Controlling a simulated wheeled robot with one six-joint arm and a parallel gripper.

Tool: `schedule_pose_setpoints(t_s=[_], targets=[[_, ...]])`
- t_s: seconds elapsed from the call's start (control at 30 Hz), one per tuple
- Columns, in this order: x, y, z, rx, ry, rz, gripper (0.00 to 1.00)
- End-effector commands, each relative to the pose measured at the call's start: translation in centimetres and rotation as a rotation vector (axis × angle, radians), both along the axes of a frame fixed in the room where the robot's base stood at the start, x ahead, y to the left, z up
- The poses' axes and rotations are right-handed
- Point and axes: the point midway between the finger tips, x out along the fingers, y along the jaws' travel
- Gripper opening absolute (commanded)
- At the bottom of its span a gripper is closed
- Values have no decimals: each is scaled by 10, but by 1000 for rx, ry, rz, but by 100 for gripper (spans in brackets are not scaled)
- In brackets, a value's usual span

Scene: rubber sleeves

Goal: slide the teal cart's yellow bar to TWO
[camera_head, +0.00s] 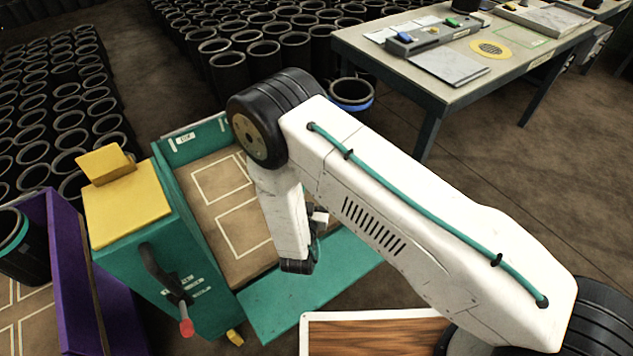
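The teal cart (275,305) stands at centre left, its tan inner floor marked with white rectangles. A broad yellow piece (125,208) with a raised yellow block (105,163) covers its left end. A small yellow part (235,337) shows low at its near side. I cannot tell for sure which of these is the bar. White lettering on the near teal face is too small to read, and I cannot make out a TWO mark. My gripper (317,232) is over the cart's right part, mostly hidden behind my white arm link. Its fingers' opening does not show.
A purple cart (75,265) stands close on the left. Many black sleeves fill the back. A grey workbench (440,95) stands at upper right. A wood-topped board (375,335) lies in front.

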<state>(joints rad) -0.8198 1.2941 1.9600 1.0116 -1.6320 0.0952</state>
Motion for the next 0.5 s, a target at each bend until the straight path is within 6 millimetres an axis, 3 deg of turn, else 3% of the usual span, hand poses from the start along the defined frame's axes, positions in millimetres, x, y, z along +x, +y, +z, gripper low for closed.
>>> schedule_pose_setpoints(t_s=[0.2,0.5], targets=[[32,-7,0,1,0,-3,48],[42,-11,0,0,1,-3,48]])
